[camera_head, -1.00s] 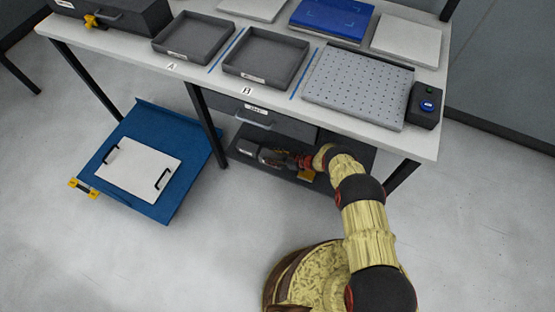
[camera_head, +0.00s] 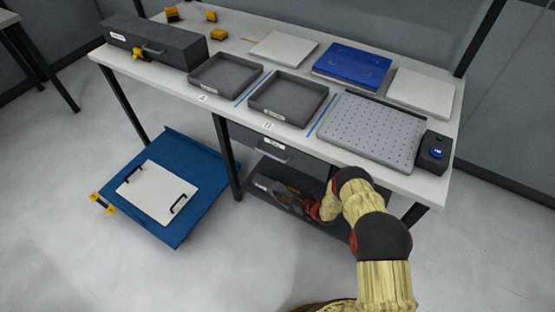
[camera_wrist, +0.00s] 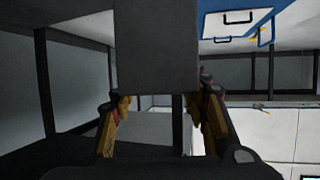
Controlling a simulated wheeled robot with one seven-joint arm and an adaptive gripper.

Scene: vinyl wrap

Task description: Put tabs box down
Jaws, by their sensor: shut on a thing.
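The tabs box appears to be the plain dark grey block (camera_wrist: 157,45) between the fingers in the wrist view. My gripper (camera_wrist: 163,101) is shut on it, with one finger at each side. In the head view my gripper (camera_head: 299,194) is low under the bench, over the dark lower shelf (camera_head: 318,228). The box is small and dim there, and its label cannot be read. I cannot tell whether its underside touches the shelf.
A drawer (camera_head: 262,143) hangs above my gripper under the benchtop (camera_head: 205,103). Bench legs (camera_head: 226,155) bound the space. A blue floor platform (camera_head: 180,232) carrying a white board (camera_head: 157,192) lies to the left. Two grey trays (camera_head: 225,76) and a perforated plate (camera_head: 368,130) are on top.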

